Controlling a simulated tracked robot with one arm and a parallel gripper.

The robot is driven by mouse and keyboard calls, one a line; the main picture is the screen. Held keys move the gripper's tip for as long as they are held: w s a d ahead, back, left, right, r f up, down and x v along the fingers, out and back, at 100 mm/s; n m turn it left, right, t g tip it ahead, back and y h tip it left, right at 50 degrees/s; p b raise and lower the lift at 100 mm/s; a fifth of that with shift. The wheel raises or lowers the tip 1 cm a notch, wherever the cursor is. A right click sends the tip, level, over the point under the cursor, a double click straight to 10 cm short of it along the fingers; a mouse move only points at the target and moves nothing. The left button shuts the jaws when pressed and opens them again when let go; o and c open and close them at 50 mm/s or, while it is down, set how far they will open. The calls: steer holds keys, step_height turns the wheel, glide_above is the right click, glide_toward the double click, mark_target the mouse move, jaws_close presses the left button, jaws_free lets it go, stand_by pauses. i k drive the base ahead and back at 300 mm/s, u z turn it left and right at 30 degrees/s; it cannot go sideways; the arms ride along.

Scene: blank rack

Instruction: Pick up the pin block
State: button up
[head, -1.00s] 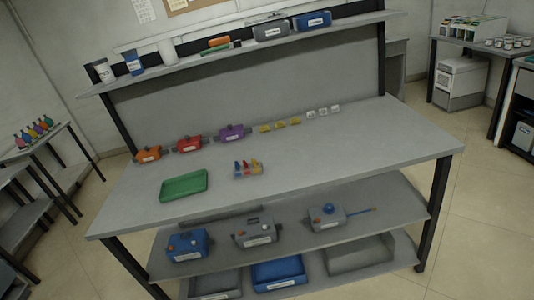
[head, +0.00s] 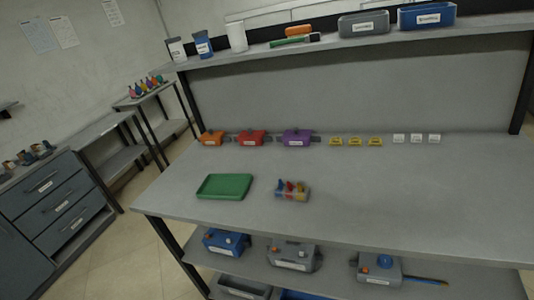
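A small grey block with red, yellow and blue pins or pegs on it, which looks like the pin block (head: 292,196), sits on the workbench top (head: 400,190) near its front edge. It stands just right of a shallow green tray (head: 224,187), apart from it. Its label is too small to read. My gripper does not show in the head view.
Orange (head: 212,138), red (head: 252,138) and purple (head: 297,138) devices line the bench's back, with small yellow and white labelled pieces to their right. The upper shelf (head: 270,46) holds bins and cups. The lower shelf holds several devices. The bench's right side is clear.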

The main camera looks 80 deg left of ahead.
mark_target(295, 196)
steer(key=u, duration=0.65)
steer(key=i, duration=1.25)
steer(key=u, duration=0.65)
